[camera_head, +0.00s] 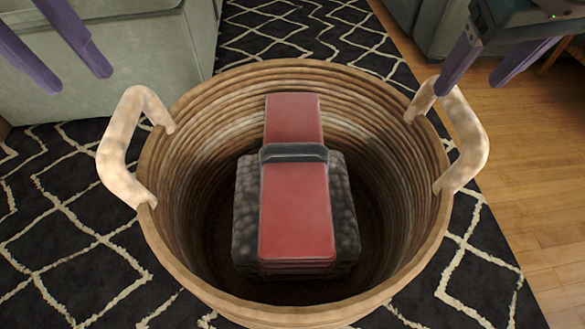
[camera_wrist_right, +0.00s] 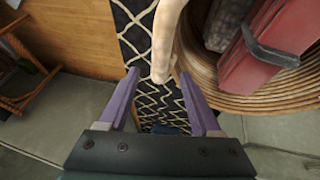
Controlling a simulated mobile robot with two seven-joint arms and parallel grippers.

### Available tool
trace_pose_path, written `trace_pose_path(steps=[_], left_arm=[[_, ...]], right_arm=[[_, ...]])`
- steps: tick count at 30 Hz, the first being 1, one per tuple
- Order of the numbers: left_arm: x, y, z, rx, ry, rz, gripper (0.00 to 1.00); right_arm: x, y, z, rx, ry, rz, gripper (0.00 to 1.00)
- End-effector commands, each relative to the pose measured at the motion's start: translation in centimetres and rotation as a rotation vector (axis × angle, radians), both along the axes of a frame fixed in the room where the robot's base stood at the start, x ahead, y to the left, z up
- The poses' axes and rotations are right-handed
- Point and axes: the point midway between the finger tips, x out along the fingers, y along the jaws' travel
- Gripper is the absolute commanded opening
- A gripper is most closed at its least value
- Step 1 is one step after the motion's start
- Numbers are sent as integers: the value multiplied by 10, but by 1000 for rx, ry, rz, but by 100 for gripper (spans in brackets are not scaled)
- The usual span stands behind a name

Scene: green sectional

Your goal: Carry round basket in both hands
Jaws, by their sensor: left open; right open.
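The round woven basket (camera_head: 300,314) stands on the rug in the head view, with a pale left handle (camera_head: 118,145) and a pale right handle (camera_head: 472,140). Inside it lie a red strapped item (camera_head: 295,210) and a dark grey block (camera_head: 345,215). My left gripper (camera_head: 80,83) is open and empty, up and left of the left handle and apart from it. My right gripper (camera_head: 467,88) is open at the top of the right handle. In the right wrist view, the handle (camera_wrist_right: 166,40) shows between the open fingertips (camera_wrist_right: 159,73); contact cannot be told.
A green sofa section (camera_head: 150,60) stands behind the basket at left, another (camera_head: 425,25) at back right. The patterned rug (camera_head: 60,230) lies under the basket, with bare wooden floor (camera_head: 530,180) at right. A wooden chair-like frame (camera_wrist_right: 25,65) shows in the wrist view.

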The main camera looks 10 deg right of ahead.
Motion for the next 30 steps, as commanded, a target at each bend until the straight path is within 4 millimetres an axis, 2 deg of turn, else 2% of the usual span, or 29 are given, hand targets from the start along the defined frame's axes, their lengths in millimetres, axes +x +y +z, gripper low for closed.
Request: trace_pose_path(steps=[3, 9, 27, 30], left_arm=[[0, 0, 0, 0, 0, 0, 65], [0, 0, 0, 0, 0, 0, 65], [0, -1, 0, -3, -1, -1, 65], [0, -14, 11, -51, -16, -16, 65]], right_arm=[[-10, 7, 27, 3, -7, 2, 65], [-16, 11, 43, 4, -4, 1, 65], [-19, 11, 48, 0, 0, 1, 65], [-21, 10, 58, -1, 1, 2, 65]])
